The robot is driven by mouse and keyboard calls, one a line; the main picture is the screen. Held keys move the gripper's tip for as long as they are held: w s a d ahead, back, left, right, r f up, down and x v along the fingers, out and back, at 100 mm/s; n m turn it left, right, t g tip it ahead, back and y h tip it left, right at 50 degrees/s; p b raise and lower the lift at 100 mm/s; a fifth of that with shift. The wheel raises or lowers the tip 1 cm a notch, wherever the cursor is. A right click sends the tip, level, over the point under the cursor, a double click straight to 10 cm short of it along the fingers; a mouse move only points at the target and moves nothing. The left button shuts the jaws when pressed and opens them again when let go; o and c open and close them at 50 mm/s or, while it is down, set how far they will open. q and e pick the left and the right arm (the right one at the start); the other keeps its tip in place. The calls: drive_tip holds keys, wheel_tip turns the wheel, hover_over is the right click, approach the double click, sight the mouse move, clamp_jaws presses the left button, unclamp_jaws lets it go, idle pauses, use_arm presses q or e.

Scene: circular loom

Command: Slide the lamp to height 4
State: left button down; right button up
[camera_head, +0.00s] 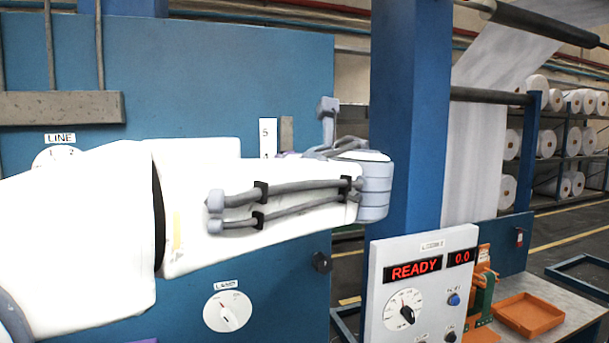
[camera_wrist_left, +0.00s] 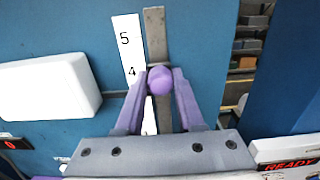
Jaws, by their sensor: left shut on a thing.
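In the left wrist view, a round purple knob (camera_wrist_left: 160,80) sits on a grey upright rail (camera_wrist_left: 154,32). The purple fingers of my left gripper (camera_wrist_left: 160,76) are shut on it from both sides. A white scale strip (camera_wrist_left: 126,42) with the numbers 5 and 4 stands left of the rail. The knob is about level with the 4, perhaps slightly lower. In the head view, the scale (camera_head: 267,133) and rail (camera_head: 287,132) show above my left arm, which hides the knob and the fingers. My right gripper is not in view.
A white rounded block (camera_wrist_left: 45,87) is left of the scale; I cannot tell if it is the lamp. A blue post (camera_head: 409,110) stands right of the panel. A control box (camera_head: 376,310) reads READY and 0.0. An orange tray (camera_head: 530,314) lies beyond it.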

use_arm(q)
drive_tip(key=shift+r, duration=0.15)
drive_tip(key=c, duration=0.5)
unclamp_jaws()
drive_tip(key=shift+b+v, duration=2.65)
drive_tip(key=shift+v, duration=2.65)
